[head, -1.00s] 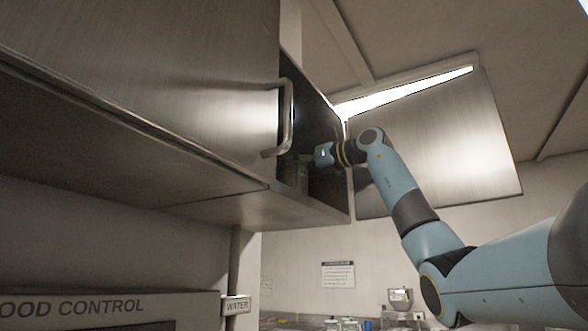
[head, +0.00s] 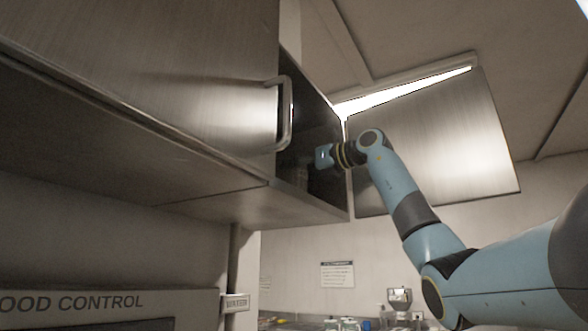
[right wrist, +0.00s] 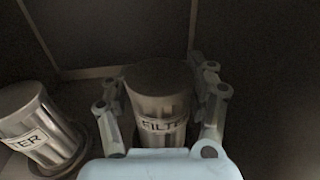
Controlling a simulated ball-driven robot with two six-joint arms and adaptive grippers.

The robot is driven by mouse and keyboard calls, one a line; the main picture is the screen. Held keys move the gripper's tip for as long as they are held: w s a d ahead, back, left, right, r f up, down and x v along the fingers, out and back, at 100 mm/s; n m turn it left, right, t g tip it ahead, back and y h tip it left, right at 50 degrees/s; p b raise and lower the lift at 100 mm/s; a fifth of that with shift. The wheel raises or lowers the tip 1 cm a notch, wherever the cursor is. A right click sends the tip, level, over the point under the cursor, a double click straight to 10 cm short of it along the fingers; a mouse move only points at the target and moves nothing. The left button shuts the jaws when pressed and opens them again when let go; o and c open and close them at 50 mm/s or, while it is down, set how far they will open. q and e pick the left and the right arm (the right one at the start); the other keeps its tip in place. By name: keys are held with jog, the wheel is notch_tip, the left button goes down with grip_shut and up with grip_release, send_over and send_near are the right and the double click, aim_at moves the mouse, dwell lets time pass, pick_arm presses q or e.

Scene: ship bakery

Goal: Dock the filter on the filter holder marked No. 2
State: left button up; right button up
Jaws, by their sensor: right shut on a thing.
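My right gripper (head: 318,158) reaches into the open, dark wall cabinet in the head view. In the right wrist view my right gripper (right wrist: 158,95) has its fingers on both sides of an upright metal cylinder, the filter (right wrist: 160,105), whose label is partly readable as "FILT". It is shut on this filter. The filter's lower end is hidden, so I cannot tell whether it touches anything below. A second labelled filter (right wrist: 24,115) stands to the left on a round base (right wrist: 72,158). No "No. 2" mark is readable. My left gripper is not in view.
The cabinet has a near door with a bar handle (head: 287,120) and a far door panel (head: 440,140) hanging open behind my arm. The cabinet floor edge (head: 300,205) lies below the gripper. In the right wrist view the cabinet's back wall (right wrist: 110,30) is close behind the held filter.

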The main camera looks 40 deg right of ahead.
dwell(0.4)
dwell(0.4)
jog(key=shift+f, duration=0.55)
dwell(0.3)
jog(key=o, duration=1.2)
jog(key=shift+s, duration=0.1)
